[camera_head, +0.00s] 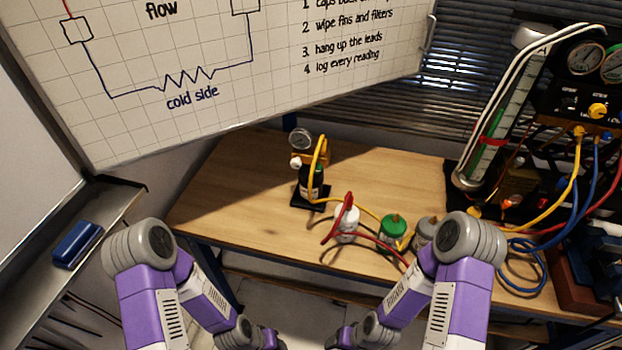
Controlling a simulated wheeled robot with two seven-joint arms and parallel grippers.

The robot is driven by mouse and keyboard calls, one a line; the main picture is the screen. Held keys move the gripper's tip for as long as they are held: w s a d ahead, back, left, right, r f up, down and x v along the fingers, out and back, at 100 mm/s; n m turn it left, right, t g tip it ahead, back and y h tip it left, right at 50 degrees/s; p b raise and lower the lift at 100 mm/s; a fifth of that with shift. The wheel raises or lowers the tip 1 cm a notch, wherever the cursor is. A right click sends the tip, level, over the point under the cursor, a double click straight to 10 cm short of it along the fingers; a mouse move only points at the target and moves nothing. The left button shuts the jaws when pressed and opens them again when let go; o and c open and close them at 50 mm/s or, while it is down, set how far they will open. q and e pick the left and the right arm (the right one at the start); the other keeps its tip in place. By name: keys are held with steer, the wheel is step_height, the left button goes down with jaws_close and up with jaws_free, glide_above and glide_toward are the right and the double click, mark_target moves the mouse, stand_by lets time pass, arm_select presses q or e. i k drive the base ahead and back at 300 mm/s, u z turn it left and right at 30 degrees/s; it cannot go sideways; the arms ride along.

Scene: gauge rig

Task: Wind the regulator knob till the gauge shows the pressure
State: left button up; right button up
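A small round gauge (301,139) with a pale face sits on top of a yellow regulator body (316,158) on the wooden bench. Its needle is too small to read. A small white knob-like part (295,163) sticks out at the regulator's left side; I cannot tell for certain that it is the regulator knob. The regulator stands over a dark bottle (311,182) on a black base (309,203). A yellow hose (319,150) loops from it. Both my arms hang low in front of the bench, apart from the rig; their grippers are below the picture edge.
White (346,222) and green (392,231) canisters with red and yellow hoses stand right of the rig. A manifold with gauges (585,58) and hoses fills the right. A whiteboard (250,60) hangs behind. The bench's left part (235,200) is clear.

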mark_target(295, 163)
steer(key=z, duration=0.85)
steer(key=k, duration=0.85)
steer(key=u, duration=0.3)
